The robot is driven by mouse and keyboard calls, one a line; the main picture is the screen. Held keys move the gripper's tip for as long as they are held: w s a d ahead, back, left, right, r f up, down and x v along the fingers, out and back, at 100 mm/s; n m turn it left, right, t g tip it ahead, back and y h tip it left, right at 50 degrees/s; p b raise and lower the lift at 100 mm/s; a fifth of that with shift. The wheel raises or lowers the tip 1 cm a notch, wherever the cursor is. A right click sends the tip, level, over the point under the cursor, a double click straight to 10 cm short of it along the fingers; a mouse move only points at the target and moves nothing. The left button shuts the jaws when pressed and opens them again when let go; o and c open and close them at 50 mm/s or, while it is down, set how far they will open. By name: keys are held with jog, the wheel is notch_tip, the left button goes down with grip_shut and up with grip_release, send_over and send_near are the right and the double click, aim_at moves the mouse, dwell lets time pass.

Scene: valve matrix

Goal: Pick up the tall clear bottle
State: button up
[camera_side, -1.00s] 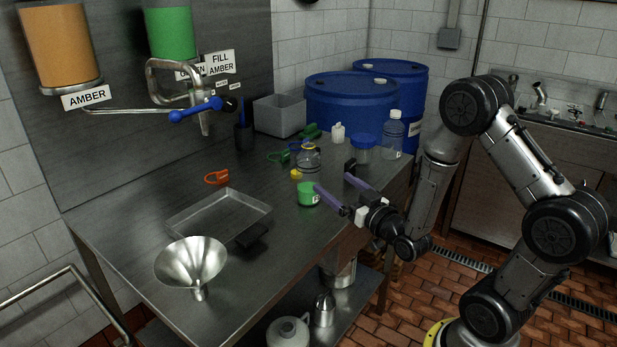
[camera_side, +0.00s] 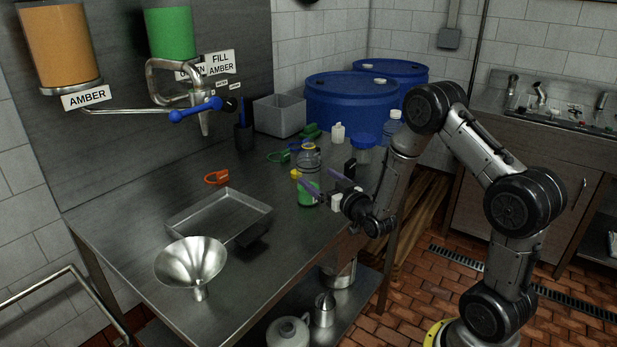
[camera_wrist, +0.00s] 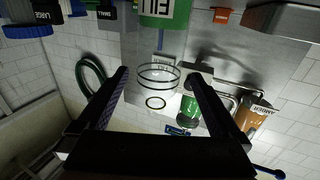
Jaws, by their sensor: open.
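A tall clear bottle with a blue cap (camera_side: 393,122) stands at the back right of the bench, partly hidden by my arm. In the wrist view, a clear round vessel (camera_wrist: 157,78) shows between my fingers (camera_wrist: 155,85), apart from both. Contact with the green container cannot be told.
A yellow-capped item (camera_side: 295,174) is close by the green container. A blue-lidded clear tub (camera_side: 363,146) and a small white bottle (camera_side: 338,132) stand behind. A metal tray (camera_side: 218,214) and a funnel (camera_side: 191,262) lie left. Blue drums (camera_side: 350,98) stand beyond.

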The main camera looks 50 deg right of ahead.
aim_at(315, 175)
jog(key=shift+x, duration=1.65)
jog(key=shift+f, duration=0.1)
jog(key=c, duration=1.4)
